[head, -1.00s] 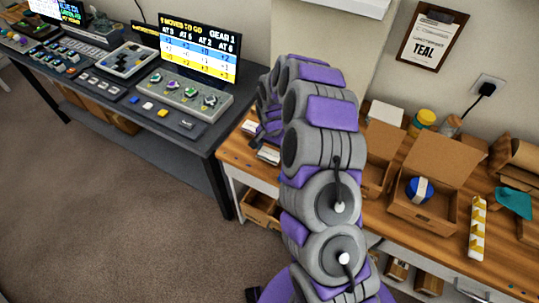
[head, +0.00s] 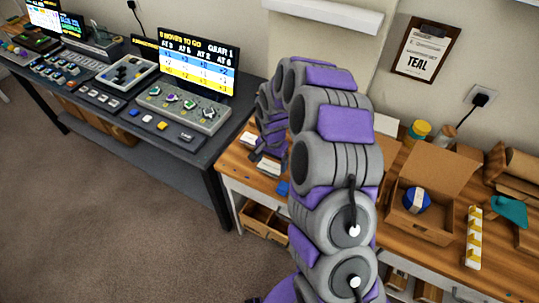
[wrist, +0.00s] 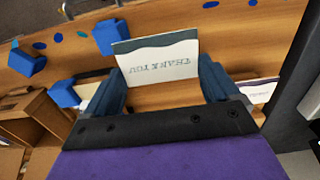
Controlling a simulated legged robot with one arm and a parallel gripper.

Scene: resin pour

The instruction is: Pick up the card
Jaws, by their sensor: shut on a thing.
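In the wrist view, a white card (wrist: 160,62) printed "THANK YOU" stands between the two dark blue fingers of my gripper (wrist: 162,84). The fingers are shut on it, and its text reads upside down. How far it is from the wooden table (wrist: 155,100) is hard to tell. Other pale cards show beside the fingers, one at the left (wrist: 86,90) and one at the right (wrist: 262,92). Pale cards (head: 268,166) lie on the table's left end.
Several blue blocks (wrist: 111,37) are near the left finger. On the wooden table are an open cardboard box (head: 425,228) with a blue round item (head: 417,201), and a yellow-patterned strip (head: 474,238). A dark console desk (head: 190,155) stands at left.

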